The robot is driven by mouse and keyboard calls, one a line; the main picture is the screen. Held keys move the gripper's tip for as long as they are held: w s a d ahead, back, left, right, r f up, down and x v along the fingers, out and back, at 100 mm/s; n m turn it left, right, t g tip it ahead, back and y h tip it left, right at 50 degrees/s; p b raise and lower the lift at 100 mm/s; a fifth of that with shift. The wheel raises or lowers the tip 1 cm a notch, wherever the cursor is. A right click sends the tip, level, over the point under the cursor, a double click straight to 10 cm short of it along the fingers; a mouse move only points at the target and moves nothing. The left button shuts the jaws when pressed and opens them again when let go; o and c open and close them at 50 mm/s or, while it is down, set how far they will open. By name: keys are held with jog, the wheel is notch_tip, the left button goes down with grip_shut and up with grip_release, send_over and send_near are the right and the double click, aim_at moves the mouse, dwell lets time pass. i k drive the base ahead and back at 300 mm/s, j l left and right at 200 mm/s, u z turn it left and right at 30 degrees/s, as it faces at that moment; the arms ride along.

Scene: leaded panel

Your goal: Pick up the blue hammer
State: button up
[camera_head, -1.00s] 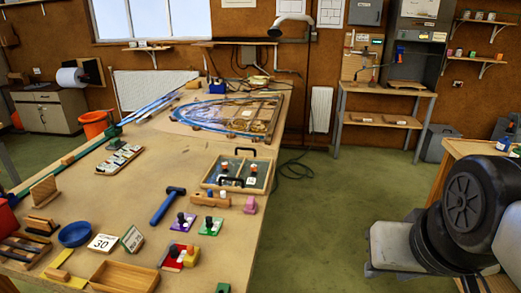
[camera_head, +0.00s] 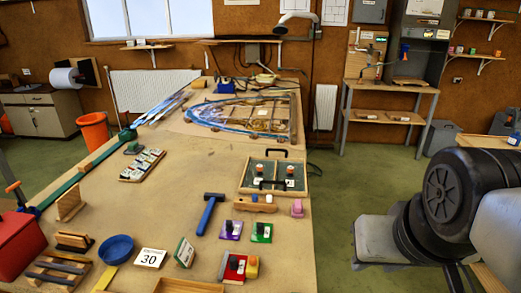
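The blue hammer (camera_head: 208,213) lies on the workbench (camera_head: 180,170), near the middle of its front half. Its dark head is at the far end and its blue handle points toward me, leaning slightly left. Nothing covers it. Bare bench surrounds it on the left and far side. My gripper is not in view; only part of my arm (camera_head: 450,205) shows at the right, well apart from the hammer.
Purple (camera_head: 230,231) and green (camera_head: 261,233) pads with dark pieces lie right of the hammer. A handled tray (camera_head: 243,178) stands beyond them. A blue bowl (camera_head: 116,248), a "30" card (camera_head: 150,258) and a green-edged card (camera_head: 184,252) stand nearer. A red box (camera_head: 18,245) is at left.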

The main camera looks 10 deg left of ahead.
aim_at(213, 198)
jog(key=j, duration=2.15)
